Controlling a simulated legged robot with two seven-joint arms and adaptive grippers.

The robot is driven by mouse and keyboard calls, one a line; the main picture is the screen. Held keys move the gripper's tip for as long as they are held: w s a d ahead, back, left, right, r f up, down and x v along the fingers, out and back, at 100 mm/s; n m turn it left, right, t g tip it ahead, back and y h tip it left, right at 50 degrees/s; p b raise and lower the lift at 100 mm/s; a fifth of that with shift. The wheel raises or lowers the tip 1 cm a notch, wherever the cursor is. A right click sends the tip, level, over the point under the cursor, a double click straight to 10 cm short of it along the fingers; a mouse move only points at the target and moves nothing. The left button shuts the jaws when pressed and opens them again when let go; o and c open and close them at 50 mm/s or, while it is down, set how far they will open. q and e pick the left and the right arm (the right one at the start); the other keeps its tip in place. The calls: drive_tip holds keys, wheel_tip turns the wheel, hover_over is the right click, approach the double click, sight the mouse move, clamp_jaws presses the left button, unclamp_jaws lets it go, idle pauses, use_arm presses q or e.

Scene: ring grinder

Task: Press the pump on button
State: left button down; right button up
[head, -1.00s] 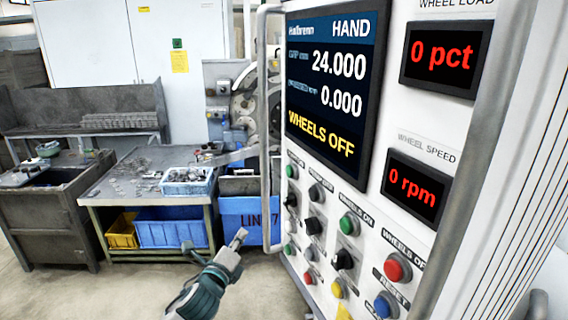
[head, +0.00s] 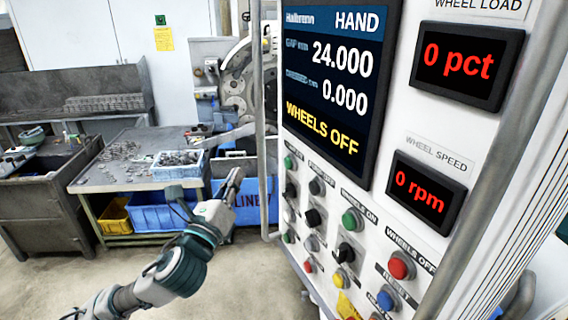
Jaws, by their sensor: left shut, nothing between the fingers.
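The white control panel (head: 405,130) fills the right side, facing left and tilted in view. Its lower part carries rows of buttons and knobs. The labels by these small buttons are too small to read, so I cannot tell which is pump on. My left gripper (head: 236,176) is shut and empty, pointing up and right. In the picture it is left of the panel's edge rail, apart from the buttons. My right gripper is not in view.
A grey rail (head: 262,120) runs along the panel's left edge, between my left gripper and the buttons in the picture. The green WHEELS ON button (head: 352,219) and red WHEELS OFF button (head: 401,266) are close by. A workbench (head: 110,178) stands behind left.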

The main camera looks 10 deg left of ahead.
sight(289, 163)
use_arm(q)
drive_tip(key=w+d, duration=0.5)
drive_tip(key=d, duration=0.1)
drive_tip(key=shift+d+p, duration=0.3)
drive_tip(key=shift+d, duration=0.05)
idle(1.0)
drive_tip(key=shift+w+d, duration=0.1)
drive_tip(key=shift+d, duration=0.05)
drive_tip(key=shift+w+p, duration=0.2)
drive_tip(key=shift+p, duration=0.15)
